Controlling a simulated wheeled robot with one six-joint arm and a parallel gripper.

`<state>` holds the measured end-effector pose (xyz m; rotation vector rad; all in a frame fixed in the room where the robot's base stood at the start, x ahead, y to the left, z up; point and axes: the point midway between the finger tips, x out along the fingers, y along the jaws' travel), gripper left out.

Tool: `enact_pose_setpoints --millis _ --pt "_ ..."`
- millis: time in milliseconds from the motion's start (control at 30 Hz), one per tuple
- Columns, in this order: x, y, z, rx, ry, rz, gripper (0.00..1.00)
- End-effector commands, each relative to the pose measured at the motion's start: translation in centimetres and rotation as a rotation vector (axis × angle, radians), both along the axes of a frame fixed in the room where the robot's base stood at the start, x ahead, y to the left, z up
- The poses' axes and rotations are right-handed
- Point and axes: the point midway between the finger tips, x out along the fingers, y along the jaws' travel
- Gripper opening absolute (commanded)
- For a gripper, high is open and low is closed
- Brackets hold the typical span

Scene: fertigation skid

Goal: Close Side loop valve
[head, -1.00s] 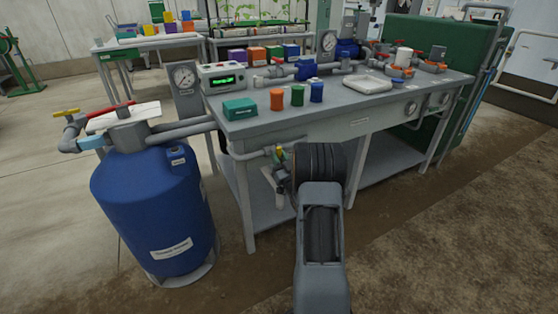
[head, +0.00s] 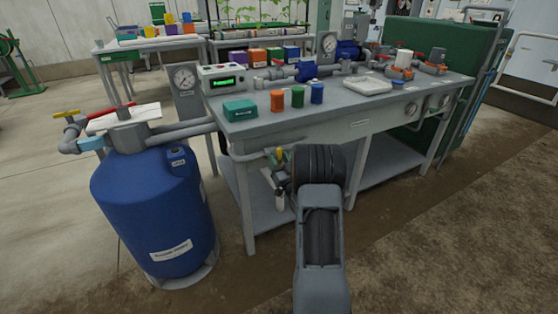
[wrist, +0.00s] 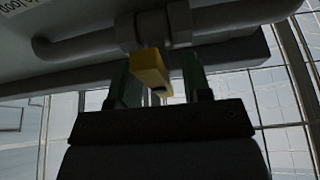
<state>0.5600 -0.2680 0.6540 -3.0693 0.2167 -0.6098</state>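A small valve with a yellow handle sits on the grey pipe below the bench's front left edge. In the head view, the yellow handle (head: 279,153) shows just beyond my wrist. In the wrist view, the yellow handle (wrist: 151,70) hangs from a grey pipe fitting (wrist: 154,29) between the two fingers of my gripper (wrist: 160,85). The fingers stand apart, one on each side of the handle. The left finger is close to it, and I cannot tell whether it touches. A gap shows on the right side. In the head view my arm hides much of the gripper.
The grey bench (head: 290,128) carries orange, green and blue containers, a controller (head: 222,79) and pipework. Its lower shelf (head: 300,205) is near my arm. A blue tank (head: 152,205) with red and yellow handles stands left. Open floor lies at the right front.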

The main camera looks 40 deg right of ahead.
Motion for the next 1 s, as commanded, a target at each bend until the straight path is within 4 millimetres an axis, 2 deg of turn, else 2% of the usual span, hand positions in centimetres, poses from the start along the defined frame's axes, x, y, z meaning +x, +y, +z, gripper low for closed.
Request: enact_pose_setpoints --millis 200,333,700,1000 --pt "-0.2 0.0 0.0 -0.001 -0.002 -0.001 0.45" --pt "-1.3 0.1 -0.4 0.0 0.001 -0.003 0.45" --pt "-8.1 1.1 -3.2 0.003 0.001 -0.003 0.45" --pt "-11.8 1.7 -4.9 0.002 0.002 0.0 0.45"
